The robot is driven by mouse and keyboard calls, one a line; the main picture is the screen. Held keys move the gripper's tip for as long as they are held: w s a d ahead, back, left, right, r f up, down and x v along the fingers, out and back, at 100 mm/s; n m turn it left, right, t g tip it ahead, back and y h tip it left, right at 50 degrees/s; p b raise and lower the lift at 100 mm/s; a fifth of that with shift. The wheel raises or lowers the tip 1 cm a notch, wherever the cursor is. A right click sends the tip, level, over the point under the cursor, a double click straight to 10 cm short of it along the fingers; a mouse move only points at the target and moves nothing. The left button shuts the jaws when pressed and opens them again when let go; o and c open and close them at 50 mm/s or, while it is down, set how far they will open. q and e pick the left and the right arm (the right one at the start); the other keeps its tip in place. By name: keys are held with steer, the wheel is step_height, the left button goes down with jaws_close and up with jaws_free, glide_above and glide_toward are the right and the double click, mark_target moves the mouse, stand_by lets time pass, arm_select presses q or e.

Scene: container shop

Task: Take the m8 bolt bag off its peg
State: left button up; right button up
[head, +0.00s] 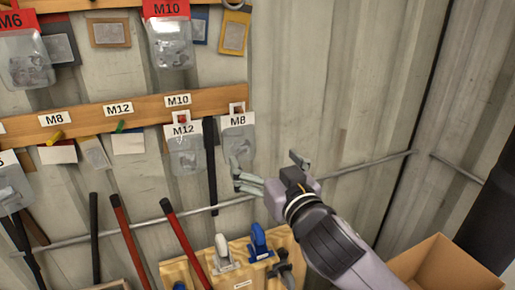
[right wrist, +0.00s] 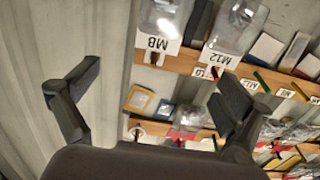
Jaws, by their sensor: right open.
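The M8 bolt bag (head: 238,148) is a clear bag with a white M8 header. It hangs at the right end of the lower wooden rail (head: 150,107) in the head view. The right wrist view, which is upside down, shows the M8 bag (right wrist: 165,15) near the top. My right gripper (head: 268,167) is open and empty, to the lower right of the bag and apart from it. In the right wrist view its fingers (right wrist: 160,88) are spread wide, with the bag beyond them. My left gripper is not in view.
A clear M12 bag (head: 184,160) hangs just left of the M8 bag. A dark strip (head: 210,165) hangs between them. Red-handled tools and a board with blue and white clamps (head: 258,240) are below. A cardboard box (head: 440,265) stands lower right. The wall right of the rail is bare.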

mark_target(238, 125)
steer(key=b+x, duration=0.2)
steer(key=x, duration=1.5)
steer(key=shift+w+f, duration=0.1)
steer(key=shift+f, duration=0.05)
steer(key=shift+c, duration=0.3)
steer(key=c, duration=1.2)
steer(key=shift+r, duration=0.35)
steer(key=shift+c, duration=0.3)
steer(key=shift+r+p+v, duration=0.2)
steer(key=shift+p+v, duration=0.45)
steer(key=shift+v, duration=1.45)
steer(key=shift+d, duration=0.1)
